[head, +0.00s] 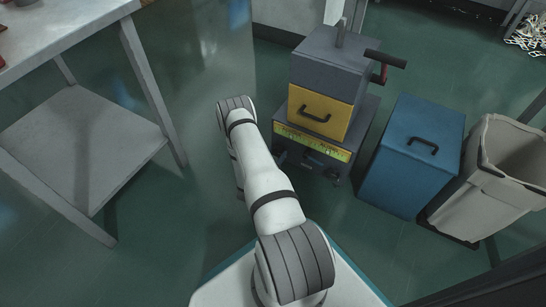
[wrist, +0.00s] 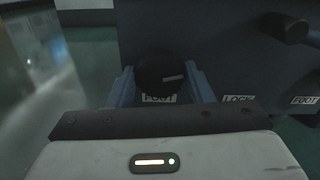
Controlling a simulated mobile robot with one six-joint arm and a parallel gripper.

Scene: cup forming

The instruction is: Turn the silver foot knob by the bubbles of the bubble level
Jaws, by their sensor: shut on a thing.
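A round knob (wrist: 158,72) with a pale pointer mark sits above a FOOT label on the machine's dark front in the wrist view. It looks dark here, not clearly silver. My gripper (wrist: 161,80) is shut on this knob, one blue-grey finger at each side. The pointer mark lies nearly level, toward the right. In the head view the bubble level (head: 314,143) is a yellow-green strip on the machine's (head: 368,118) lower front. Its bubbles are too small to read. My arm hides the gripper and the held knob in the head view.
A second knob (wrist: 286,27) sticks out at right, with LOCK (wrist: 238,98) and FOOT (wrist: 304,100) labels below. The yellow drawer (head: 320,112) is above the level. A blue bin (head: 410,155) and a pale bin (head: 490,180) stand right; a metal table (head: 75,150) stands left.

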